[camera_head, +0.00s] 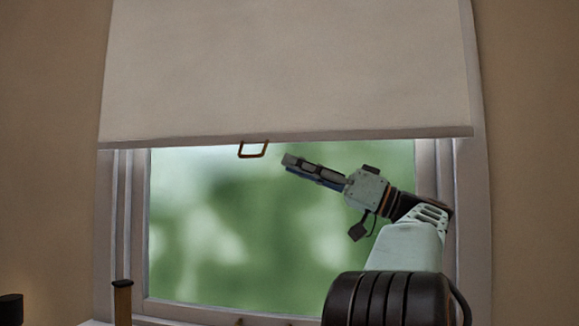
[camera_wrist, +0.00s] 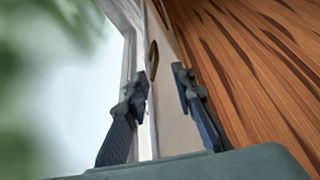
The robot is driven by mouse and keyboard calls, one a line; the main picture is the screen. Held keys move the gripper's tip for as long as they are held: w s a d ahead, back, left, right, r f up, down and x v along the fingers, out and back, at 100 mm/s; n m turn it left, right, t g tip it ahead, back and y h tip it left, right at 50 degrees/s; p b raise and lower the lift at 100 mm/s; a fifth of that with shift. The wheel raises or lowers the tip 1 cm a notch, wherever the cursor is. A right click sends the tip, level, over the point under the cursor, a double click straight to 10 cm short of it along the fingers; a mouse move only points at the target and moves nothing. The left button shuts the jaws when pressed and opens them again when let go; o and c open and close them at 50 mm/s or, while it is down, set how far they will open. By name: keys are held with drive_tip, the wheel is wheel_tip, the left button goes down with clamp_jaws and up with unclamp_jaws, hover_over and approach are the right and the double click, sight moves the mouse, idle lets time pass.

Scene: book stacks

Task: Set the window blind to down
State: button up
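The white window blind (camera_head: 285,70) hangs over the upper part of the window, with its lower edge a little above mid-picture in the head view. A small brown pull loop (camera_head: 253,156) hangs from the middle of that edge. My gripper (camera_head: 289,160) is just right of the loop, at about its height in the picture, and apart from it. In the wrist view my gripper (camera_wrist: 160,84) shows its two fingers spread with nothing between their tips. The loop (camera_wrist: 152,60) appears beyond the gap between the fingers, against a pale surface.
The window glass (camera_head: 210,225) below the blind shows blurred green. A brown post-like object (camera_head: 122,303) with a dark top stands at lower left, and a dark object (camera_head: 11,309) sits in the left corner. A brown wood-grained surface (camera_wrist: 255,75) fills the wrist view's right.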

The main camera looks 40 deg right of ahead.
drive_tip(key=shift+s+d+f, duration=0.25)
drive_tip(key=shift+s+d, duration=0.1)
drive_tip(key=shift+s, duration=0.15)
